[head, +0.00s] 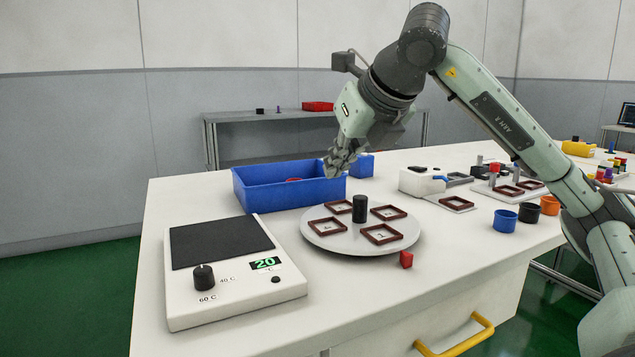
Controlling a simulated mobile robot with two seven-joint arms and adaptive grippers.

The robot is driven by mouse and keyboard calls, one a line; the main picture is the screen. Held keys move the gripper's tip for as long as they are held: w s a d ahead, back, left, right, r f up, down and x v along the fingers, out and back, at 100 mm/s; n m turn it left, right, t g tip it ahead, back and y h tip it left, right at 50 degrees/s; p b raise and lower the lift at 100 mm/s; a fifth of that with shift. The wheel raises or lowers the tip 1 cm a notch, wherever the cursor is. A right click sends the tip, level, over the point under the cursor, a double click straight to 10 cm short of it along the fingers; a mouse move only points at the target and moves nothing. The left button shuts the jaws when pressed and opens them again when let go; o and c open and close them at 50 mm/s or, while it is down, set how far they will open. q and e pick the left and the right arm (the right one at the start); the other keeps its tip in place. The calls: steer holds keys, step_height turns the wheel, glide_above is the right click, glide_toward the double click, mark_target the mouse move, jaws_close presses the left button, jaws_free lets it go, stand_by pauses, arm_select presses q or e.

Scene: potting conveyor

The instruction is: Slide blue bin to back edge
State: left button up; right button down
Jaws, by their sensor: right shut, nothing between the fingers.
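The blue bin (289,197) is an open rectangular box on the white table (400,300), toward the back left. Something red lies inside it. My right gripper (333,171) is shut and empty. It points down at the bin's right end and overlaps the rim there in the picture. I cannot tell whether it touches the bin. My left gripper is not in the head view.
A hotplate (225,260) stands front left of the bin. A round turntable (330,240) with square frames and a black post is in front. A blue block (362,166) stands right of the bin. Blue and orange cups (505,220) are farther right.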

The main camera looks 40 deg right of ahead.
mark_target(303, 195)
steer(key=shift+w+d+f, duration=0.1)
steer(key=shift+w+d, duration=0.1)
steer(key=shift+d, duration=0.1)
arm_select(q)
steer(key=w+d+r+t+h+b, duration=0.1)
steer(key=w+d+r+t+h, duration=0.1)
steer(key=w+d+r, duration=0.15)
arm_select(e)
steer(key=x, duration=0.9)
steer(key=shift+f, duration=0.15)
steer(key=w, duration=0.3)
steer(key=shift+w+d+p, duration=0.4)
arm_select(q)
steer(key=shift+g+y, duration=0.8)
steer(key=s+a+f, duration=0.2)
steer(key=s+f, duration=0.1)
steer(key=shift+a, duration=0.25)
arm_select(e)
steer(key=shift+w, duration=0.25)
steer(key=shift+d, duration=0.1)
